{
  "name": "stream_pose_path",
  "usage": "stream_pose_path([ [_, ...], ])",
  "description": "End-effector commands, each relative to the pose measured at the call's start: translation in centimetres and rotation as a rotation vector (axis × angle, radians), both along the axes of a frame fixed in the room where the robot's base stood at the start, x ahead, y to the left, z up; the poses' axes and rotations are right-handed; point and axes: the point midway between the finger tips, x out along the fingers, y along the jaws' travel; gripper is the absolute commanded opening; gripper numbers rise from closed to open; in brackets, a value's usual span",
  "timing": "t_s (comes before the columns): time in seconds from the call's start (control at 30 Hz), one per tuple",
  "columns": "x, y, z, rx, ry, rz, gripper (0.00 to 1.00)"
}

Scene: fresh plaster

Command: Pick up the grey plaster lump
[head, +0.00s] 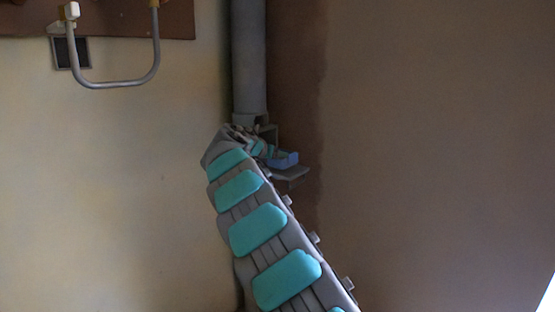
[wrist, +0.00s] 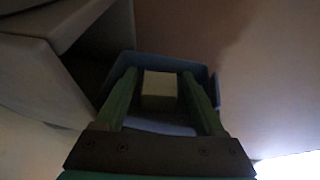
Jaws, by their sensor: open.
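The grey plaster lump (wrist: 159,91) shows in the wrist view as a pale, squarish block inside a blue tray (wrist: 155,126). My gripper (wrist: 159,76) is open, with one green finger to the left of the lump and one to the right. A narrow gap shows between the lump and each finger. I cannot tell how far down the fingers reach beside it. In the head view, my gripper (head: 262,150) is small and partly hidden by my arm, at the blue tray (head: 286,160). The lump cannot be made out there.
The tray sits on a small grey ledge (head: 293,174) below a thick grey pipe (head: 249,60) in the wall corner. A pale box-like structure (wrist: 60,30) stands close on the left in the wrist view. A metal rail (head: 115,84) is at upper left. The brown wall (head: 430,150) is bare.

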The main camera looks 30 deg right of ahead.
Motion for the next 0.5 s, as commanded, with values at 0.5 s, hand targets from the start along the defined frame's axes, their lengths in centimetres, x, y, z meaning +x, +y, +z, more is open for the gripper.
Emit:
stream_pose_path([
  [0.5,0.00,0.03,0.10,-0.001,-0.001,0.001,0.34],
])
